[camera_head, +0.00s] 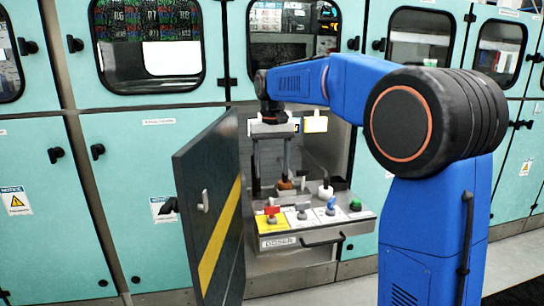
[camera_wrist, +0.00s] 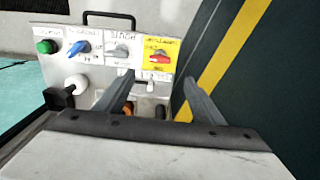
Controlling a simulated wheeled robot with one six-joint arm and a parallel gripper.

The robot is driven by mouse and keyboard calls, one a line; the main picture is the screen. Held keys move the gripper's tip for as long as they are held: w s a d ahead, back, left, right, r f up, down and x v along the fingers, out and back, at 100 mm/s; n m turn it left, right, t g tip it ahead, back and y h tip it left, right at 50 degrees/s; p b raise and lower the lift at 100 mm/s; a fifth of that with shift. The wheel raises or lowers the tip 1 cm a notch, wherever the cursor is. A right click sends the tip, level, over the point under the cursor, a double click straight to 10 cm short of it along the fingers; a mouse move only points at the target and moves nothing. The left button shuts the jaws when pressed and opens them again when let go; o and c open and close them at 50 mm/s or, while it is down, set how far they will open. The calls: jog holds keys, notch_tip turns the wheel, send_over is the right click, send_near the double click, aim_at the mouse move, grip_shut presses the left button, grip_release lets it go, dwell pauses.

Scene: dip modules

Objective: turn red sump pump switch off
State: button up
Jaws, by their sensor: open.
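The red switch (camera_wrist: 158,57) sits on a yellow plate at the right end of a row of controls in the wrist view. In the head view the red switch (camera_head: 272,211) is at the left end of the row on the pulled-out panel. My gripper (camera_wrist: 159,79) is open, its two fingers spread apart and pointing toward the red switch. The fingertips appear short of the switch, with nothing between them. In the head view my gripper (camera_head: 271,186) hangs over the back of the panel, behind the red switch. I cannot read the switch's setting.
A grey switch (camera_wrist: 118,50), a blue switch (camera_wrist: 80,48) and a green button (camera_wrist: 46,47) line the same panel. A white knob (camera_wrist: 76,84) stands behind them. A dark open door (camera_head: 212,215) with a yellow stripe stands close beside the panel. A black handle (camera_head: 322,240) is on the panel front.

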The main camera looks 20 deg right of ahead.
jog(key=shift+r, duration=1.95)
jog(key=shift+s, duration=0.1)
jog(key=s+d+f+t, duration=0.1)
jog(key=s+d+f, duration=0.1)
jog(key=s, duration=0.8)
jog(key=s+d+f+t, duration=0.1)
jog(key=s+d+f, duration=0.2)
jog(key=s, duration=0.8)
jog(key=s+d+f+t, duration=0.2)
jog(key=s+f, duration=1.2)
jog(key=s, duration=0.2)
jog(key=shift+s+n+t, duration=0.4)
